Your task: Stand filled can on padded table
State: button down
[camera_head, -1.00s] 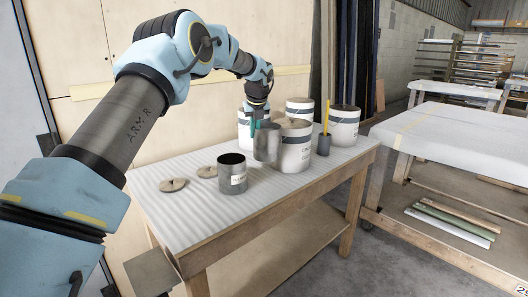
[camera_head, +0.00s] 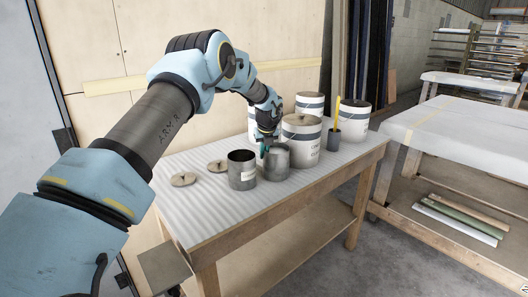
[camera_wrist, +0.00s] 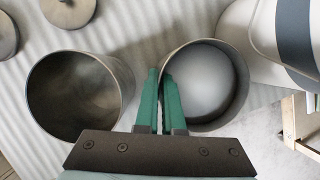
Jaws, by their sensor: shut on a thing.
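My gripper (camera_head: 267,147) is shut on the wall of a grey metal can (camera_head: 276,163). In the wrist view the green fingers (camera_wrist: 160,95) pinch the left rim of this can (camera_wrist: 243,90), and a smooth pale grey surface shows inside it. The can is upright, at or just above the ribbed pale top of the near table (camera_head: 215,215); contact is unclear. The table to the right (camera_head: 450,130) has a white padded cover.
Several large white tubs (camera_head: 301,140) stand close behind and right of the held can. A dark cup (camera_head: 333,140) holds a yellow stick. Two round lids (camera_head: 184,179) lie at the left. The near table's front and the right table's top are clear.

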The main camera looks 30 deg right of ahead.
jog(key=shift+r, duration=0.1)
jog(key=c, duration=1.4)
grip_release()
jog(key=shift+c, duration=0.2)
jog(key=o, duration=0.4)
jog(key=b+v, duration=0.4)
jog(key=v, duration=0.8)
